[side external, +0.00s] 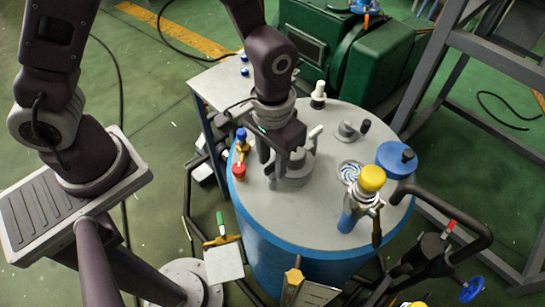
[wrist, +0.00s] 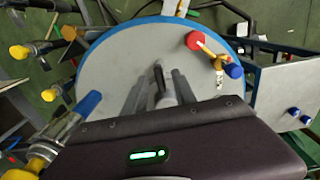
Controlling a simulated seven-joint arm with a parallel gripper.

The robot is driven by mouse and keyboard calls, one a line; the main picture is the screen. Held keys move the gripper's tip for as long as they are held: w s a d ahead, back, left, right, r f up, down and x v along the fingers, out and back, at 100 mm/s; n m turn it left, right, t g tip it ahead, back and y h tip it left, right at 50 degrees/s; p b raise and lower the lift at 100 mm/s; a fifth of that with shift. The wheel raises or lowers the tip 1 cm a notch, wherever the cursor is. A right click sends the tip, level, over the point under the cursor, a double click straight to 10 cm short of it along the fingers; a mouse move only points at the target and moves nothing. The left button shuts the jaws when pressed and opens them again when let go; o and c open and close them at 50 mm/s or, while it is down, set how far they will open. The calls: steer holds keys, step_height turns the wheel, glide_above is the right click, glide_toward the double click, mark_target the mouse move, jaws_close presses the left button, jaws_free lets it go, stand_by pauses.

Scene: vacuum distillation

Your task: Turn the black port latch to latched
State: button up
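A small grey port (side external: 346,131) with a short black handle (side external: 365,126) stands on the drum's lid, right of my gripper in the side view; this looks like the black port latch. My gripper (side external: 273,165) points down over another round grey port (side external: 294,174), which has a pale lever (side external: 315,132). The fingers look apart, close to that port; contact cannot be told. In the wrist view a dark upright piece (wrist: 158,76) shows between the fingers (wrist: 160,92); I cannot tell what it is. The gripper body hides the near part of the lid there.
The grey drum lid (side external: 310,226) also carries a yellow-capped valve (side external: 371,179), a blue cap (side external: 396,158), a white-topped fitting (side external: 319,93) and a red knob (side external: 239,170). A green machine (side external: 310,45) stands behind. The lid's front is bare.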

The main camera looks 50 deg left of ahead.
mark_target(272, 164)
step_height(272, 164, up, 7)
steer(key=shift+r, duration=0.2)
steer(key=s+a+r+t+h, duration=0.1)
steer(key=s+a+r+t, duration=0.15)
steer(key=a+r, duration=0.55)
steer(key=s+a+r+t+y, duration=0.1)
steer(key=s+a+r+t, duration=0.2)
steer(key=s+a+r, duration=0.2)
steer(key=s+r, duration=0.2)
steer(key=s, duration=0.2)
steer(key=shift+s+a+r, duration=0.2)
steer(key=shift+s+r, duration=0.05)
